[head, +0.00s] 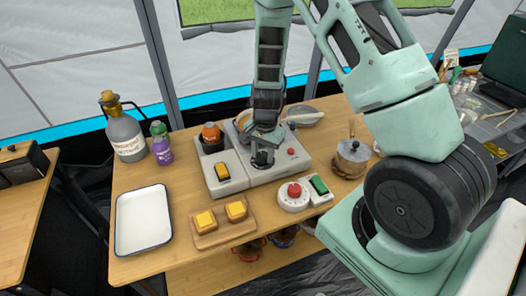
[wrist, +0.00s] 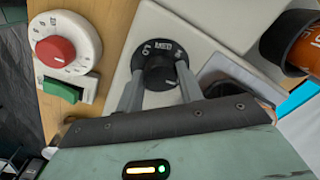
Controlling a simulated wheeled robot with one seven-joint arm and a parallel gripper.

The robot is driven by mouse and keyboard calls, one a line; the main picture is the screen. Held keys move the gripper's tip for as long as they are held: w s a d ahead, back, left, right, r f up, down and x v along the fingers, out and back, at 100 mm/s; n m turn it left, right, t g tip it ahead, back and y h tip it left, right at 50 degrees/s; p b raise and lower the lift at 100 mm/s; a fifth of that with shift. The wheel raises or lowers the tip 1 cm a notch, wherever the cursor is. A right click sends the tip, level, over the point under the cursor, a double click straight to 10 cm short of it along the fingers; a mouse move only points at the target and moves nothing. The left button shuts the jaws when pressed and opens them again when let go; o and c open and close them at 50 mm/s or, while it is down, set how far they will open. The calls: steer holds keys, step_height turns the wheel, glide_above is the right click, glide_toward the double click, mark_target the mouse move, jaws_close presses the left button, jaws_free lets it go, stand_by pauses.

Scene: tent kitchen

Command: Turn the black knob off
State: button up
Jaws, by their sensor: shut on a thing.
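The black knob (wrist: 158,70) sits on a dark dial marked "MED" on a light grey stove panel in the wrist view. In the head view the knob (head: 262,159) shows at the front of the stove unit (head: 289,163). My gripper (wrist: 160,84) has one grey finger on each side of the knob and is shut on it. In the head view my gripper (head: 264,143) reaches down over the knob, and the wrist partly hides the stove top. The knob's exact pointer setting is hard to read.
A white timer with a red knob (head: 294,190) and a green switch (head: 319,185) sit right of the stove front. A yellow-switch unit (head: 222,172), orange-topped bottle (head: 211,133), board with yellow blocks (head: 207,239), white tray (head: 120,246) and pot (head: 352,153) stand around.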

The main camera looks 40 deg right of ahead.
mark_target(265, 156)
steer(key=shift+w+m, duration=0.1)
steer(key=shift+m, duration=0.5)
steer(key=o, duration=1)
steer(key=shift+r, duration=0.1)
steer(key=r, duration=1.1)
steer(key=s+r, duration=0.1)
steer(key=r, duration=0.5)
steer(key=shift+d+r+p, duration=0.1)
steer(key=shift+d+p, duration=0.05)
steer(key=shift+p, duration=0.15)
